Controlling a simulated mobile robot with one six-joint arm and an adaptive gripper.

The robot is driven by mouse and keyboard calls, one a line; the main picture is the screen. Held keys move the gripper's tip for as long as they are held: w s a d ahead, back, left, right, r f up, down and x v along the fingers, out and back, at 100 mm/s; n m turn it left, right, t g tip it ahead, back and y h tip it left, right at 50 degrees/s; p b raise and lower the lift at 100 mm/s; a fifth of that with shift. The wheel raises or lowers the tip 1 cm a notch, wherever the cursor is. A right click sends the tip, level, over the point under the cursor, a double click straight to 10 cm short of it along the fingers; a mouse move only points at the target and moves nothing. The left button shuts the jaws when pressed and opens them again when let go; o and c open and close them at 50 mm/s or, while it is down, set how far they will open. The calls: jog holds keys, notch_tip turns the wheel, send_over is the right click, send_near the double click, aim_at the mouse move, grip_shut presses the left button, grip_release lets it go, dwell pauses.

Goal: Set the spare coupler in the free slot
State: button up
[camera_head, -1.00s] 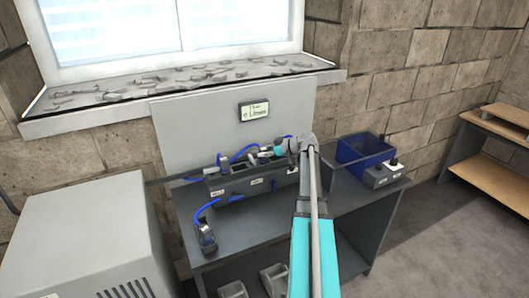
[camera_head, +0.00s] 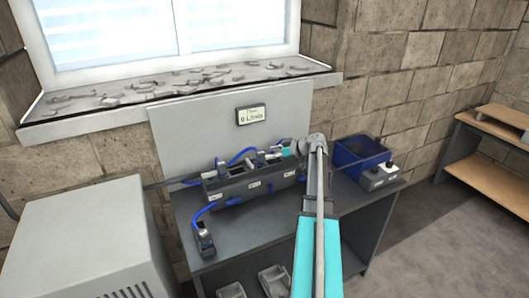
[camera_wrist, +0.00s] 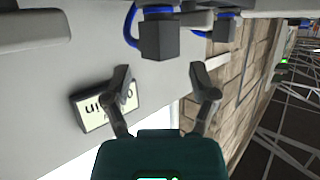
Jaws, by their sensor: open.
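A dark rack (camera_head: 232,191) with several slots and white labels stands on the grey table. Dark couplers with blue cables sit along it. One dark coupler (camera_head: 205,240) on a blue cable stands apart at the table's front left; I cannot tell which coupler is the spare. The free slot is not clear at this size. My gripper (camera_wrist: 163,85) is open and empty in the wrist view, its fingers spread. A dark coupler block (camera_wrist: 160,40) is just beyond the fingertips, apart from them. In the head view my gripper (camera_head: 270,156) is over the rack's back right, partly hidden.
A blue bin (camera_head: 345,150) and a grey button box (camera_head: 381,177) stand right of the rack. A small display (camera_head: 251,115) is on the back panel, also in the wrist view (camera_wrist: 106,106). A grey cabinet (camera_head: 80,240) stands left. The table's front is mostly clear.

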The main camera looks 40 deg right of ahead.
jog(key=p+v, duration=0.2)
jog(key=v, duration=0.5)
jog(key=shift+s+d, duration=0.1)
dwell(0.8)
